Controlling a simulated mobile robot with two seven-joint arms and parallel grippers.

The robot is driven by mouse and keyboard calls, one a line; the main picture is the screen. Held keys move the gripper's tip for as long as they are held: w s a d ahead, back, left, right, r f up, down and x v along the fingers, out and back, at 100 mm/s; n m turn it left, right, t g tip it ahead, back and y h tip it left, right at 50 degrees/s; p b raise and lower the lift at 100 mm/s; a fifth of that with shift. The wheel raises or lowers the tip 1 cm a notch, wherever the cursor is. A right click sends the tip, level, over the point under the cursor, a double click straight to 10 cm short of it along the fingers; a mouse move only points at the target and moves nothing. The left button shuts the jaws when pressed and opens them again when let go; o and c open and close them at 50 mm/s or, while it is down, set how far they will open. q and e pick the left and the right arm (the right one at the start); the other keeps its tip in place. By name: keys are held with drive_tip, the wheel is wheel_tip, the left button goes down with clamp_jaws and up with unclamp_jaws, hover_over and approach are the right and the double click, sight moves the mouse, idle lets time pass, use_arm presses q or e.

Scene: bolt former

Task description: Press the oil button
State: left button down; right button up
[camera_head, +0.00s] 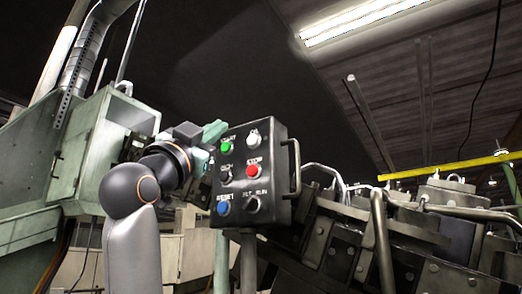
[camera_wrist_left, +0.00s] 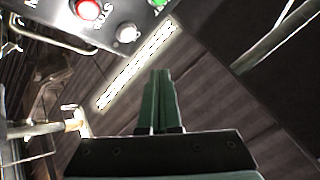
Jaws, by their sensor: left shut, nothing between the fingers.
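A dark control box (camera_head: 274,205) carries several round buttons. A white button (camera_head: 252,137) sits at the upper right of its face, with a label too small to read surely; it fits the place of the oil button. It also shows in the left wrist view (camera_wrist_left: 128,33), near the panel edge. My left gripper (camera_head: 220,129) is at the upper left of the box, near the green START button (camera_head: 226,147). Its green fingers (camera_wrist_left: 160,75) are together, with nothing between them. In the left wrist view the tips appear apart from the white button. My right gripper is out of view.
A red STOP button (camera_head: 252,171) is below the white one; a blue RESET button (camera_head: 223,208) is lower left. A metal handle (camera_head: 294,168) runs along the box's right side. Machinery with pipes (camera_head: 400,245) fills the lower right. Open space lies above the box.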

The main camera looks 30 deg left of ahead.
sight(253, 140)
use_arm(q)
drive_tip(key=shift+w+d+r+p, duration=0.15)
drive_tip(key=shift+w+p, duration=0.25)
drive_tip(key=shift+w, duration=0.75)
drive_tip(key=shift+w+d+r+p, duration=0.1)
drive_tip(key=shift+w+r+p, duration=0.2)
drive_tip(key=shift+w, duration=0.85)
drive_tip(key=shift+w+d+r+p, duration=0.1)
drive_tip(key=shift+w+p, duration=0.35)
drive_tip(key=shift+w, duration=0.7)
drive_tip(key=shift+w, duration=0.15)
drive_tip(key=shift+w, duration=0.3)
